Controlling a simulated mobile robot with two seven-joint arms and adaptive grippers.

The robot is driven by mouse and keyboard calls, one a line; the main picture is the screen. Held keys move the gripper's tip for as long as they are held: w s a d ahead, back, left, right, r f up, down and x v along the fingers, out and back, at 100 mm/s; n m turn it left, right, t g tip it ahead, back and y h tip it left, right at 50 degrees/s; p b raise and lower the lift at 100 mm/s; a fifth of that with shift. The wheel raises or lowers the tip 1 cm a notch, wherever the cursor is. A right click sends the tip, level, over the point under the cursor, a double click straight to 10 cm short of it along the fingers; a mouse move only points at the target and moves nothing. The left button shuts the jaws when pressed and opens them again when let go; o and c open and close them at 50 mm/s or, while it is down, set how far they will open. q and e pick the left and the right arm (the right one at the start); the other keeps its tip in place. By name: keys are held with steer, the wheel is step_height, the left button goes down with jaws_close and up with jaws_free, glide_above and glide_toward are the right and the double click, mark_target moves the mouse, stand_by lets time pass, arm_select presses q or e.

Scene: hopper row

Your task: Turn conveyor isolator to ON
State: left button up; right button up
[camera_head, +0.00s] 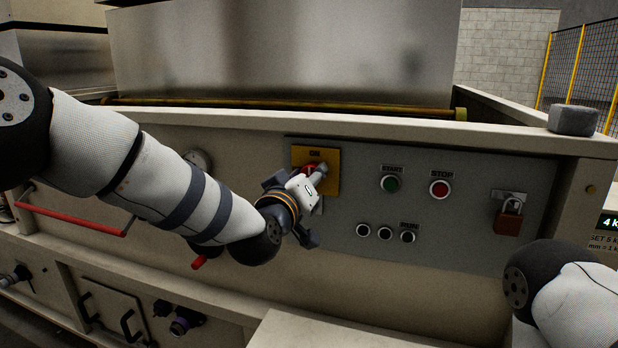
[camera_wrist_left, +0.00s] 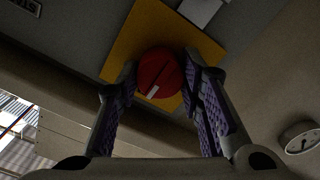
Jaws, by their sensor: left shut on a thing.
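The conveyor isolator is a red round knob (camera_wrist_left: 160,75) on a yellow plate (camera_head: 329,158) at the left of the grey control panel. The plate has the word ON at its top. In the left wrist view the knob has a dark line across it and a pale mark near one edge. My left gripper (camera_head: 318,172) is at the knob, with one finger on each side, shut on it. In the head view the gripper hides much of the knob. My right arm shows at the lower right, but its gripper is out of view.
To the right on the panel are a green START button (camera_head: 390,183), a red STOP button (camera_head: 439,188), several small indicators (camera_head: 385,232) and a red padlock (camera_head: 508,218). A round gauge (camera_wrist_left: 300,138) is near the plate.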

arm_select(q)
steer(key=shift+r, duration=0.15)
steer(key=o, duration=1.2)
steer(key=shift+c, duration=0.2)
steer(key=v, duration=1.2)
